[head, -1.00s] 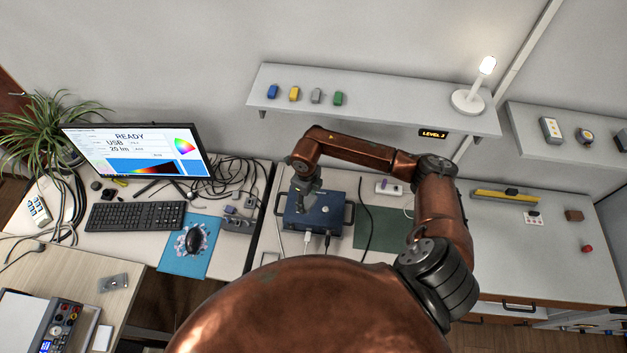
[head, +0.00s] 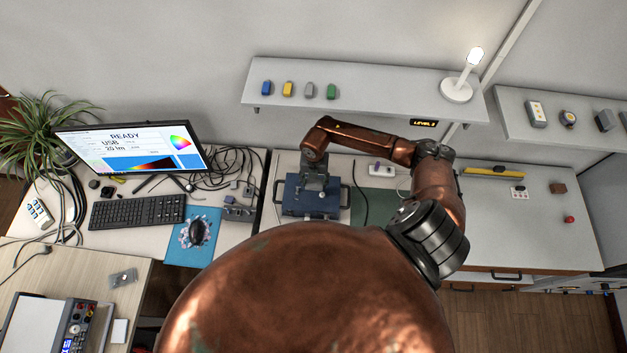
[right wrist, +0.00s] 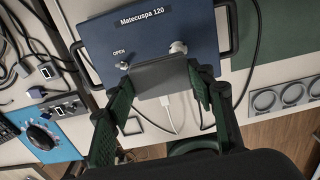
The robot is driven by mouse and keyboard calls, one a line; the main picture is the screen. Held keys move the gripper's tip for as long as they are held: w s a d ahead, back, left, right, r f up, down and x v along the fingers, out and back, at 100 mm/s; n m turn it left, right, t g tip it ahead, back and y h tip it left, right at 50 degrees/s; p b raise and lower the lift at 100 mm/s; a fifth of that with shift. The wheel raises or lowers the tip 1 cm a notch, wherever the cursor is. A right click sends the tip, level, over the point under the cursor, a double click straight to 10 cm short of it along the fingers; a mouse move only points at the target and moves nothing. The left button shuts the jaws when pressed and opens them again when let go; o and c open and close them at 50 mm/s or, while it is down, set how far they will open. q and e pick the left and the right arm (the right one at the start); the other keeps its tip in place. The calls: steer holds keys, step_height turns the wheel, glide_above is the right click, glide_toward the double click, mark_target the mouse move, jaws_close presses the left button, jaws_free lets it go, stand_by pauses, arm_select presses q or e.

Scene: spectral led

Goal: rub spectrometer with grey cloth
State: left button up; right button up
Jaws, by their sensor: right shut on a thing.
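The spectrometer is a dark blue box (head: 297,205) with side handles, on the white bench in the head view. In the right wrist view its top (right wrist: 150,35) reads "Matecuspa 120" and "OPEN", with a silver knob beside the grey piece. My right gripper (head: 314,180) is over the spectrometer. In the right wrist view its green fingers (right wrist: 162,82) are shut on a flat grey piece, the grey cloth (right wrist: 160,77). The cloth overlaps the box's near edge; I cannot tell whether it touches. My left gripper is not in view.
Cables (right wrist: 168,112) run from the box's near side. A monitor (head: 130,148), keyboard (head: 137,211) and mouse on a blue mat (head: 207,247) are left. A shelf (head: 380,88) with small coloured blocks and a lamp hangs above. A dark green mat (head: 372,207) lies right of the box.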

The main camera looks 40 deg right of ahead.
mark_target(322, 194)
step_height(322, 194, down, 7)
steer(key=b, duration=0.5)
steer(key=s+d, duration=0.1)
steer(key=d, duration=0.1)
steer(key=s+d+p, duration=0.1)
steer(key=s+d, duration=0.1)
steer(key=shift+s+r, duration=0.15)
steer(key=shift+s+d, duration=0.6)
steer(key=shift+w+a, duration=1.15)
steer(key=shift+a, duration=0.15)
steer(key=shift+f+b, duration=0.6)
steer(key=shift+f, duration=0.05)
steer(key=shift+a, duration=0.1)
